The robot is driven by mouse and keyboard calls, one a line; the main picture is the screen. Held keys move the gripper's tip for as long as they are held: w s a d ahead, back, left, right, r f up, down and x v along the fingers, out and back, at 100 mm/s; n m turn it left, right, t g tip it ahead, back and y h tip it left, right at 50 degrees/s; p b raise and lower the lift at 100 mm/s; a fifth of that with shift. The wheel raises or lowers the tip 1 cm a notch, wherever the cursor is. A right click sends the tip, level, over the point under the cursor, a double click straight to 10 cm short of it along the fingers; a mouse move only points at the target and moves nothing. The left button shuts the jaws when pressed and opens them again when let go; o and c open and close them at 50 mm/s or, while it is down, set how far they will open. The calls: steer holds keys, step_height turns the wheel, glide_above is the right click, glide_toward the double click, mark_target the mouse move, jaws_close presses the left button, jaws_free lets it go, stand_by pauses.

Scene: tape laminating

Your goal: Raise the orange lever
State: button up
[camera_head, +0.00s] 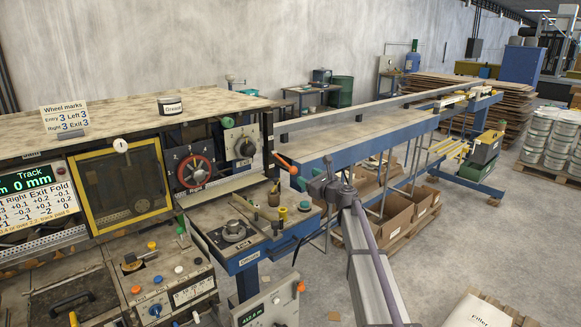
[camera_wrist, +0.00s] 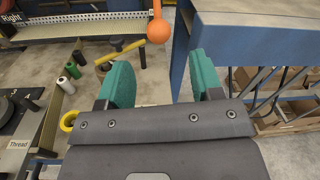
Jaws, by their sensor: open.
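The orange lever (camera_head: 284,162) sticks out from the right end of the machine, beside the panel with the dark dial, and slopes down to the right. In the wrist view its orange ball end (camera_wrist: 159,32) hangs at the top middle, on a thin orange rod. My gripper (camera_head: 305,184) is just below and to the right of the lever. In the wrist view my gripper (camera_wrist: 162,76) is open, with its two teal finger pads apart and nothing between them. The ball shows beyond the pads, roughly in line with the gap, and looks apart from them.
A long blue-edged table (camera_head: 370,118) runs off to the right; its corner (camera_wrist: 250,35) is close to my right finger. A small blue stand (camera_head: 240,262) with spools and a dial lies left of my gripper. A yellow bar (camera_wrist: 120,52) sits left of the ball.

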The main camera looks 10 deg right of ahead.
mark_target(294, 170)
steer(key=x, duration=1)
steer(key=shift+w+a, duration=0.3)
jaws_close()
